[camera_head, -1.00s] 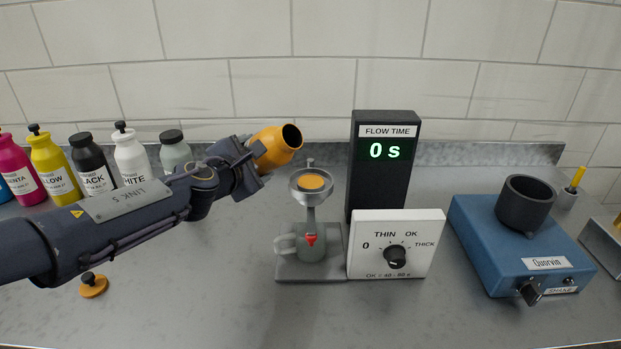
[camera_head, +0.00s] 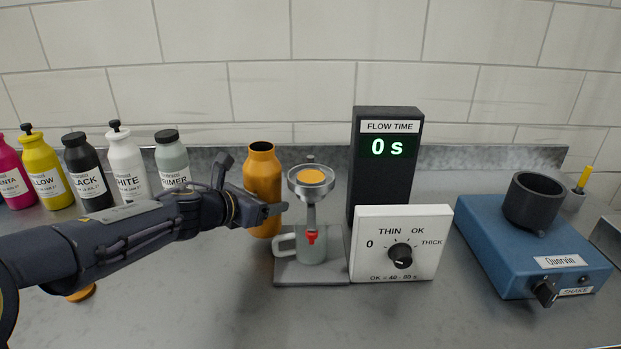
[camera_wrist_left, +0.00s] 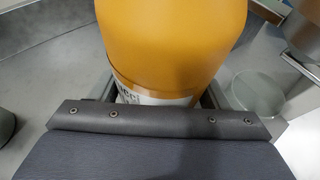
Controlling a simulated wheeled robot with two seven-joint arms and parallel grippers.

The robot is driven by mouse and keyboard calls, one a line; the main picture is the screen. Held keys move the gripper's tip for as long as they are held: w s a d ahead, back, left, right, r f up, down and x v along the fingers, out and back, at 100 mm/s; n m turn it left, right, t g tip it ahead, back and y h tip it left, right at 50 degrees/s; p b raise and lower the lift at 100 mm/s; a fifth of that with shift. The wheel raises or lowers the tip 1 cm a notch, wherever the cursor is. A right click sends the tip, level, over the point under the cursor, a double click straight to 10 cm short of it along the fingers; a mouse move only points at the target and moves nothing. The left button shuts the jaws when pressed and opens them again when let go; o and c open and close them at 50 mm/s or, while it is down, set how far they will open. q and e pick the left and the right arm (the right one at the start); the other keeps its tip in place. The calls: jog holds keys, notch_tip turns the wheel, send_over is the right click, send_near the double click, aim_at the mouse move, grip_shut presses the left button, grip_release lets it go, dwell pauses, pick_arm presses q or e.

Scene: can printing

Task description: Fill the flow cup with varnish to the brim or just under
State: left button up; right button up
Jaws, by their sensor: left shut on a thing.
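The flow cup (camera_head: 311,180) sits on its stand above a grey mug (camera_head: 312,246). Amber varnish (camera_head: 311,176) shows in the cup; whether it is level with the brim is hard to tell. A red valve tab (camera_head: 311,236) is below the cup. The amber varnish bottle (camera_head: 262,175) stands upright and uncapped, left of the stand. My left gripper (camera_head: 268,212) is shut on the bottle's body. In the left wrist view the bottle (camera_wrist_left: 172,40) fills the space between the jaws, its label partly hidden. My right gripper is not in view.
The flow time display (camera_head: 384,165) reads 0 s, behind a white dial box (camera_head: 400,243). Several ink bottles (camera_head: 127,162) line the back left. A blue shaker (camera_head: 535,245) with a dark holder is at right. An orange cap (camera_head: 82,293) lies front left, partly behind my arm.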

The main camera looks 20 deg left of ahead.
aim_at(262, 181)
pick_arm(q)
jog(key=shift+r+p, duration=0.35)
notch_tip(262, 181, up, 5)
jog(key=p, duration=0.4)
jog(key=shift+f, duration=0.3)
jog(key=shift+d+f, duration=0.1)
jog(key=shift+f, duration=0.05)
notch_tip(262, 181, down, 5)
jog(key=b, duration=0.5)
jog(key=shift+f, duration=0.15)
jog(key=shift+r, duration=0.45)
jog(key=shift+r+m+y, duration=0.3)
jog(key=shift+r+m, duration=0.05)
jog(key=shift+m, duration=0.15)
jog(key=shift+a+r+m+t+y+p, duration=0.25)
jog(key=shift+r+m+y+p, duration=0.25)
jog(key=shift+r+p, duration=0.4)
jog(key=shift+a+r+m+t+y+p, duration=0.1)
jog(key=shift+r+m+t+y+p, duration=0.2)
jog(key=shift+r+m+p, duration=0.55)
jog(key=shift+r+n+b, duration=0.2)
jog(key=shift+n+b, duration=0.05)
jog(key=shift+b, duration=0.05)
